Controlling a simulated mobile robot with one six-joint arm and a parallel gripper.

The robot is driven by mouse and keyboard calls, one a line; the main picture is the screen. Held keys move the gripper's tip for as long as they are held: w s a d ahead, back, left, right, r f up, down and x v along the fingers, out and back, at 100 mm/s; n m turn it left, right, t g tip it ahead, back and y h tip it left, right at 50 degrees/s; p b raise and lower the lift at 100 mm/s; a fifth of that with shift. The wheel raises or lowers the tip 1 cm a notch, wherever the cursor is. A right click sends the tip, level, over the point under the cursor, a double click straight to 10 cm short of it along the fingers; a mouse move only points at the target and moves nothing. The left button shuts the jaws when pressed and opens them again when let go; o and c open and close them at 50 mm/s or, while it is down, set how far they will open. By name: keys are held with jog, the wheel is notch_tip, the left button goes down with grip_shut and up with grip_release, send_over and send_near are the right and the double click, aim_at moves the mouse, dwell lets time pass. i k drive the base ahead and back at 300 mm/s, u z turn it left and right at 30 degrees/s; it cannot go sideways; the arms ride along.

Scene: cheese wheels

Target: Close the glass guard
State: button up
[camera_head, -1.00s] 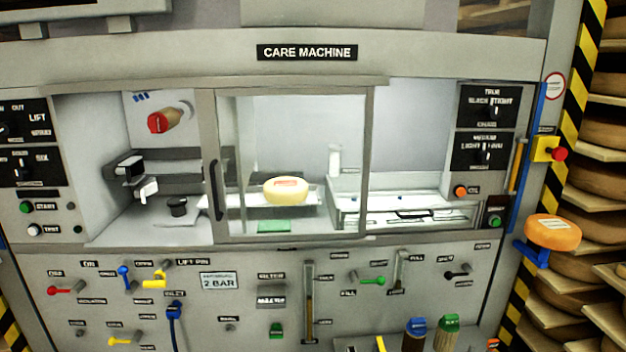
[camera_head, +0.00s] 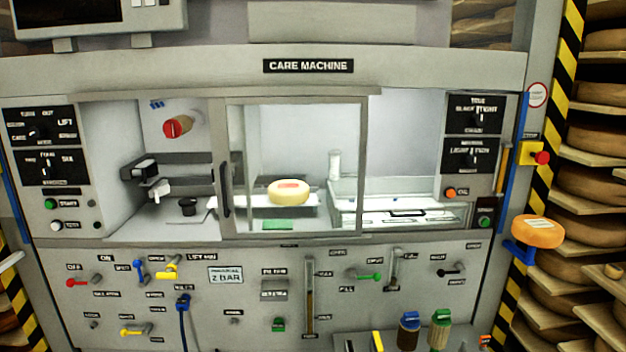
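The glass guard (camera_head: 303,150) is a framed sliding pane on the front of the care machine. It stands across the middle of the machine's opening, with a dark vertical handle (camera_head: 225,190) on its left edge. The opening is uncovered to the left and to the right of the pane. My gripper is not seen in this view.
Left of the pane are a red-ended roller (camera_head: 178,126) and a small black cup (camera_head: 188,207). A lower panel holds several coloured levers. An orange cheese wheel (camera_head: 537,231) sits on a blue bracket at the right, with an emergency button (camera_head: 541,157) above it. Cheese shelves stand far right.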

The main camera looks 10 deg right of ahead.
aim_at(217, 111)
jog(key=u, duration=0.15)
jog(key=i, duration=0.95)
jog(key=z, duration=0.3)
jog(key=k, duration=0.55)
jog(key=u, duration=1.1)
